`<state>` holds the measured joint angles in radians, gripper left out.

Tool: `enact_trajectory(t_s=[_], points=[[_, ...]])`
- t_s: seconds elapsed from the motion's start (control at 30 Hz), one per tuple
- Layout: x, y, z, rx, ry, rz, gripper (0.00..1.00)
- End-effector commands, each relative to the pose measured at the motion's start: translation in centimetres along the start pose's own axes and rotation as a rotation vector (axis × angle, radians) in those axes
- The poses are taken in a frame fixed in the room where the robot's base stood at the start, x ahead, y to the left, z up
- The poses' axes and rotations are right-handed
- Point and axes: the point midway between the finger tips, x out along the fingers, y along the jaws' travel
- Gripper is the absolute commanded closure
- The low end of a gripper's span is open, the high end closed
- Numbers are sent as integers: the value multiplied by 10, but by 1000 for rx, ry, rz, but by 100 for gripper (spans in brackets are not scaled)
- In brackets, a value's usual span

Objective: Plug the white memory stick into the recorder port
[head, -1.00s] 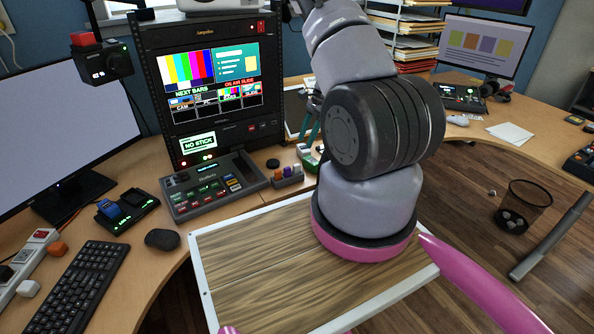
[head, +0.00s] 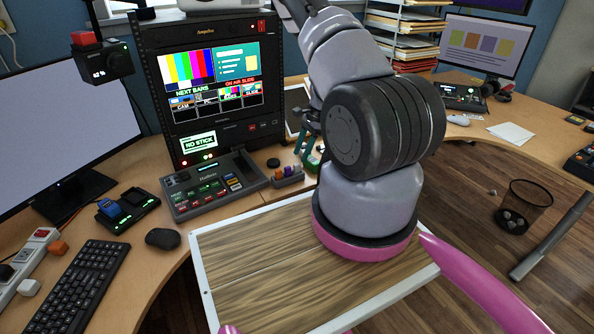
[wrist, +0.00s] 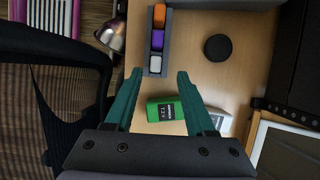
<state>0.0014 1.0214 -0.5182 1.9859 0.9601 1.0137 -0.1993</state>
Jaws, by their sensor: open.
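The white memory stick (wrist: 156,59) sits in the grey holder (wrist: 155,72) in the wrist view, at the near end of a row with a purple and an orange stick. The holder (head: 289,182) also shows in the head view, in front of the recorder rack. My gripper (wrist: 159,74) is open, its teal fingertips apart on either side of the holder's near end, with nothing held. In the head view my gripper (head: 308,146) is partly hidden behind my arm. The recorder (head: 225,134) has a small screen reading NO STICK. I cannot make out its port clearly.
A green box (wrist: 166,111) lies below and between the fingers in the wrist view, beside a pale box (wrist: 221,121). A round black puck (wrist: 217,47) lies right of the holder. A control panel (head: 213,186) stands left of the holder. A chair (wrist: 55,90) is at left.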

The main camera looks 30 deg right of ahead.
Motion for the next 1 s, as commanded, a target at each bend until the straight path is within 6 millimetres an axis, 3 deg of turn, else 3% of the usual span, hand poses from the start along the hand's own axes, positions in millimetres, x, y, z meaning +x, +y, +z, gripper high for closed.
enact_trajectory(t_s=[0.17, 0.53, 0.93, 1.0], points=[[2, 1, 0, 0, 0, 1, 45], [49, 7, 4, -1, 1, 2, 45], [52, 6, 4, -1, 1, 0, 45], [52, 6, 4, -1, 1, 0, 72]])
